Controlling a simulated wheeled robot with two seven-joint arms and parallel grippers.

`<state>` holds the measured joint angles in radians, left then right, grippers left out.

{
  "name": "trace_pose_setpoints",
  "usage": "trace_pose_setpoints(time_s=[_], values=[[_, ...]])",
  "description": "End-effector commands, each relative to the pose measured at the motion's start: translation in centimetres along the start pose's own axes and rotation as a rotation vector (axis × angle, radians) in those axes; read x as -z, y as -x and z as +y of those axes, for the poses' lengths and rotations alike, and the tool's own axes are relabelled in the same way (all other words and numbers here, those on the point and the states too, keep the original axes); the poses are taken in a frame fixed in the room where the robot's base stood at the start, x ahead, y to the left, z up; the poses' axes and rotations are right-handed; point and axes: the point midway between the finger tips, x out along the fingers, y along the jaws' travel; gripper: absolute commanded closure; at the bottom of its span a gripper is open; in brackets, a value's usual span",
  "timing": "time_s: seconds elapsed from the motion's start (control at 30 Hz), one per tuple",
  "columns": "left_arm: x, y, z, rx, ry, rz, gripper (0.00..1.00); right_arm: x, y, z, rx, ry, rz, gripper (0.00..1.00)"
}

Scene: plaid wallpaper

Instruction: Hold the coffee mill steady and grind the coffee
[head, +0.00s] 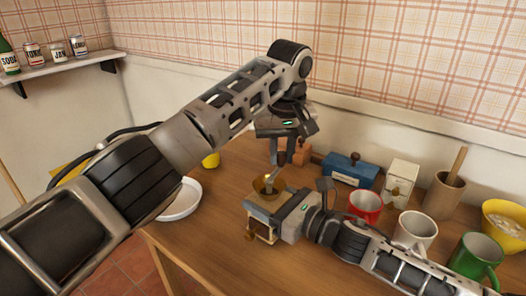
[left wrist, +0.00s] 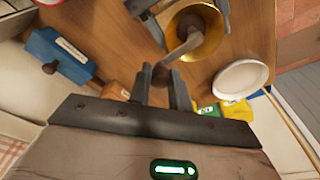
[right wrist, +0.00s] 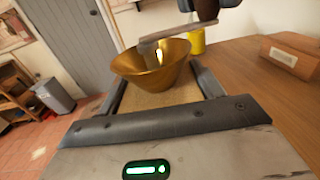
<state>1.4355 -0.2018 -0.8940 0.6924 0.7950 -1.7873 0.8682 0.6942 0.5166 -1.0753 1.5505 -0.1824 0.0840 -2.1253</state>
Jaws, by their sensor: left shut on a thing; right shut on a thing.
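The coffee mill (head: 259,204) stands upright near the table's front edge, with a brass bowl (head: 262,186) on top and a metal crank (head: 272,181). My right gripper (head: 274,211) is shut on the mill's body from the right. In the right wrist view its fingers lie on both sides of the pale wooden body (right wrist: 160,98), below the brass bowl (right wrist: 152,65). My left gripper (head: 279,155) comes from above and is shut on the crank's knob (left wrist: 160,77). The crank arm (left wrist: 181,48) runs from the knob to the bowl's middle. The knob is mostly hidden in the head view.
A white dish (head: 180,202) lies left of the mill. A blue box (head: 347,170), a white box (head: 401,181), a red mug (head: 365,206), a white mug (head: 414,232), a green mug (head: 474,260), a wooden cup (head: 442,197) and a yellow bowl (head: 506,226) stand to the right.

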Motion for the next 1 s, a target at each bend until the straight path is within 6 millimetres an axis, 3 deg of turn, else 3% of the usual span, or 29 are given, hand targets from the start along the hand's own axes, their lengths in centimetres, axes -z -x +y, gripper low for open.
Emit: trace_pose_setpoints(time_s=[0.27, 0.3, 0.37, 0.73, 1.0], values=[[-3.4, 0.4, 2.1, -0.003, -0.006, -0.005, 1.00, 0.1, 0.0, 0.0, 0.001, -0.006, 0.002, 0.71], [-3.2, 0.5, 2.0, -0.001, -0.002, -0.003, 0.69, 0.1, 0.0, 0.0, 0.001, -0.006, 0.002, 0.71], [-3.1, 0.5, 1.9, -0.001, -0.001, -0.004, 0.55, 0.1, 0.0, 0.0, 0.001, -0.006, 0.002, 0.71], [-3.1, 1.1, 2.0, -0.002, -0.001, -0.002, 0.55, 0.1, 0.0, 0.0, 0.001, -0.005, 0.002, 0.71], [-3.1, 6.2, 2.0, -0.003, 0.000, 0.000, 0.55, 0.1, 0.0, 0.0, 0.001, -0.005, 0.002, 0.71]])
